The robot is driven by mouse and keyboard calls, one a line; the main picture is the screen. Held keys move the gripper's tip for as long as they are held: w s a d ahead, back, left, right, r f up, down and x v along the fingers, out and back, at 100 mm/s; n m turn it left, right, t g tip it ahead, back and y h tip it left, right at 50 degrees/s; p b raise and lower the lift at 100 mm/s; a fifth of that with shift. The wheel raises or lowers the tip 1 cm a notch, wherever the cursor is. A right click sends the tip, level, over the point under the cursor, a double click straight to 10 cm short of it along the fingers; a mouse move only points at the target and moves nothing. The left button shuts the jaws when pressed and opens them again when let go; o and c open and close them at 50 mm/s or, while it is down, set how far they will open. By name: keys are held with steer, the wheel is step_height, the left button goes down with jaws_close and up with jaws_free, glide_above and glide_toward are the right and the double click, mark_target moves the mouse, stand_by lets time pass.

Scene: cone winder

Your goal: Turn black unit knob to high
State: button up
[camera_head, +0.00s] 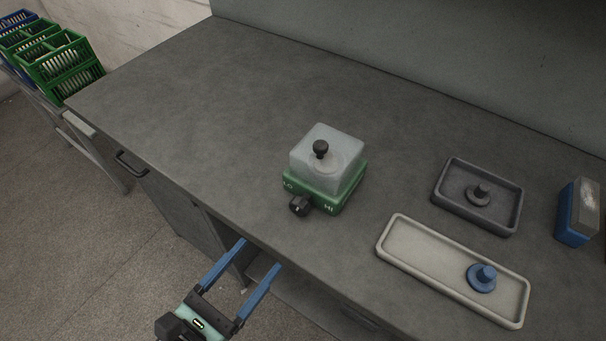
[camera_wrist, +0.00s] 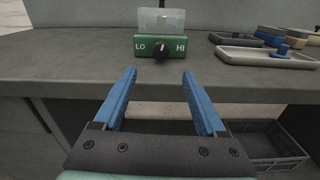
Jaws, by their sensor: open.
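A small unit with a green base (camera_head: 325,196) and a frosted clear cover (camera_head: 328,158) stands on the grey bench. My gripper (camera_head: 260,255) is open and empty, off the bench's front edge. In the wrist view its blue fingers (camera_wrist: 159,73) are apart, short of the knob and roughly lined up with it.
To the right, a dark tray (camera_head: 447,198) holds a black knobbed piece and a pale tray (camera_head: 406,258) holds a blue one. A blue and grey block (camera_head: 574,228) stands far right. Green crates (camera_head: 62,68) are far left. A dark crate (camera_wrist: 262,150) is below the bench.

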mark_target(296, 210)
steer(key=x, duration=1.2)
steer(key=shift+w+d+r, duration=0.15)
steer(key=shift+d+r, duration=0.05)
jaws_close()
